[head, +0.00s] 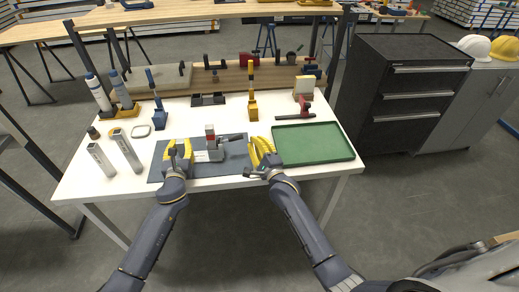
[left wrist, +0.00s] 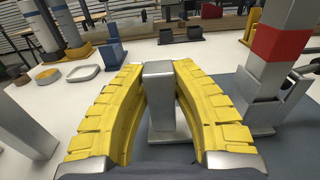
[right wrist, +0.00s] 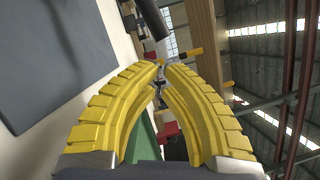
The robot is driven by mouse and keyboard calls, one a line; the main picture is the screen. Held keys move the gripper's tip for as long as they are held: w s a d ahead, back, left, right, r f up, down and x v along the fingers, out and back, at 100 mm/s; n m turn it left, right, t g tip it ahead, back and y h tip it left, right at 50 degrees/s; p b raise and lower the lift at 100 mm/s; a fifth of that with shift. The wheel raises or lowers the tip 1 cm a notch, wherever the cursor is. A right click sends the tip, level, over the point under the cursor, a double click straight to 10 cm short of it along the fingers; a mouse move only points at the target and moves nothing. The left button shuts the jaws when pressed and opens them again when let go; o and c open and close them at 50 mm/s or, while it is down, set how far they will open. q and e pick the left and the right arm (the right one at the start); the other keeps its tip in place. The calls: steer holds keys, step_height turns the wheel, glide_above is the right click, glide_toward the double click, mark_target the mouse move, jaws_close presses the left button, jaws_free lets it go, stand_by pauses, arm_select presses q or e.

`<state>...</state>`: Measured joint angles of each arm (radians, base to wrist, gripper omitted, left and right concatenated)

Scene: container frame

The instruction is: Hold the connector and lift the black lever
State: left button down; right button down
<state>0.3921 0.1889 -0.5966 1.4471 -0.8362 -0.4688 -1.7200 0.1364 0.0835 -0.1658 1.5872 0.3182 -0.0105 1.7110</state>
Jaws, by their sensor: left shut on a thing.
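The grey connector (head: 214,155) stands on the dark mat, with a red band on its upright part; it also shows at the right of the left wrist view (left wrist: 262,88). The black lever (head: 234,137) extends from it to the right, roughly level. My left gripper (head: 178,149) is shut on a grey post (left wrist: 159,82), its yellow fingers on both sides; whether this post belongs to the connector cannot be told. My right gripper (head: 256,143) is right of the lever's end, with its fingertips nearly together and nothing visible between them. A dark cylinder (right wrist: 152,18), probably the lever, lies beyond its fingertips.
A green tray (head: 312,143) lies right of my right gripper. Grey blocks (head: 127,150) stand left of the mat (head: 160,168). Blue (head: 157,105) and yellow (head: 252,105) upright tools and a dark holder (head: 208,100) stand behind. The white tabletop (head: 225,122) is clear just behind the connector.

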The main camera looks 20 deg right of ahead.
steer(key=shift+x, duration=0.75)
steer(key=shift+r, duration=0.15)
steer(key=shift+r+n, duration=0.3)
steer(key=shift+n, duration=0.1)
steer(key=shift+r+n, duration=0.3)
steer(key=shift+r, duration=0.05)
